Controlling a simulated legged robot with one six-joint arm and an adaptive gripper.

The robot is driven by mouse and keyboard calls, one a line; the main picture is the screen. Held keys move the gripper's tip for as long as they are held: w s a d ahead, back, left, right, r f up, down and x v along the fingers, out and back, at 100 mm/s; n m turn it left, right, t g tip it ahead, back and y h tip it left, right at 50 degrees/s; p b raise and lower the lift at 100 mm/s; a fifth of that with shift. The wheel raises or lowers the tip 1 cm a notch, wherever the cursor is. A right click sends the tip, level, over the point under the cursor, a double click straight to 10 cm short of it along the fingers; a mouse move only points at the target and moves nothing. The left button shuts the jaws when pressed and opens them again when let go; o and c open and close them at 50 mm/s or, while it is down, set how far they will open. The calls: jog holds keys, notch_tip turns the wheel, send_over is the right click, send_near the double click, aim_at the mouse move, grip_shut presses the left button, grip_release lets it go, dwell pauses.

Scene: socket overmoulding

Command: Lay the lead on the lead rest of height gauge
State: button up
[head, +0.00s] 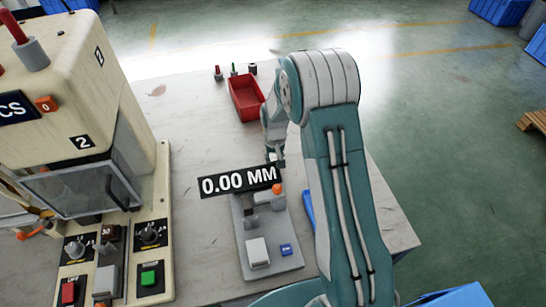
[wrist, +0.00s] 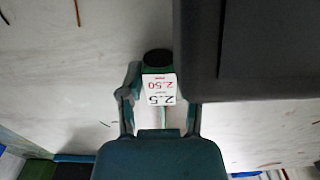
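The height gauge (head: 280,262) is a grey base with an upright part, an orange knob and a black "0.00 MM" display (head: 240,179). My gripper (head: 274,157) is just behind and above the display in the head view, partly hidden by my arm. In the wrist view my gripper (wrist: 160,85) has its left finger against a green piece with a black round end (wrist: 157,60). The right fingertip is hidden. I cannot clearly single out the lead or the lead rest.
A cream machine with buttons (head: 150,215) stands on the left of the table. A red bin (head: 246,98) and small red, green and dark pieces (head: 234,70) are at the back. A large black block (wrist: 250,50) fills the wrist view's upper right.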

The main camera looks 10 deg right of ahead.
grip_shut()
